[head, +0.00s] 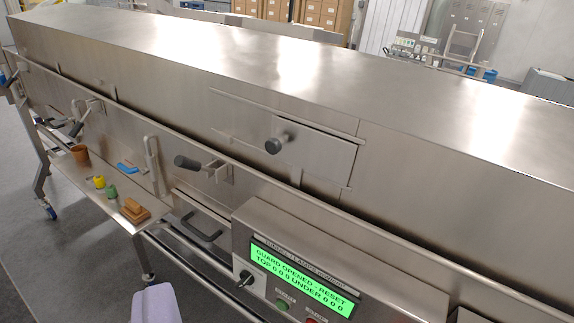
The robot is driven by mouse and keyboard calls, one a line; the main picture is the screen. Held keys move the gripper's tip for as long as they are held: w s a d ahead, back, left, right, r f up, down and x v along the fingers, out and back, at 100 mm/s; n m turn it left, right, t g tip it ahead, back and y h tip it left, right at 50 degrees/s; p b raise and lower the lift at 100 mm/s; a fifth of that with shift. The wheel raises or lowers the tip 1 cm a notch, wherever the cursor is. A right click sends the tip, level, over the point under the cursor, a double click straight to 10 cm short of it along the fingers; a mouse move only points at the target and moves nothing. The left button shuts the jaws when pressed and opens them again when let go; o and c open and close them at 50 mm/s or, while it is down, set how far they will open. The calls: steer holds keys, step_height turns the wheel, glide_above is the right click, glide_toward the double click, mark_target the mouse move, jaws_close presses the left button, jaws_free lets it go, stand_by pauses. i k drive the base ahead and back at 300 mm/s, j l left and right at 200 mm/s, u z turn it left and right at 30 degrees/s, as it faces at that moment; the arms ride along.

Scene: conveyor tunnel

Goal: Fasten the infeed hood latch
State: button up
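A long stainless tunnel hood (180,55) runs across the head view, with its top sloping toward me. Two latch-like handles show on the front side below it. One is a dark handle (187,162) sticking out to the left of a metal bracket, mid-left. The other dark handle (75,129) is farther left, below a similar bracket. I cannot tell from this view which is the infeed one, or whether either is fastened. My gripper is not clearly visible. A lavender piece (155,303) at the bottom edge looks like part of my own body.
A control panel (300,270) reads "GUARD OPENED - RESET". A side shelf (105,207) holds several small items. Grey floor (60,275) is open at lower left. Boxes (322,14) stand behind.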

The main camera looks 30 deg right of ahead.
mark_target(185, 163)
steer(key=z, duration=0.2)
steer(key=i+l+u, duration=0.1)
steer(key=i, duration=0.95)
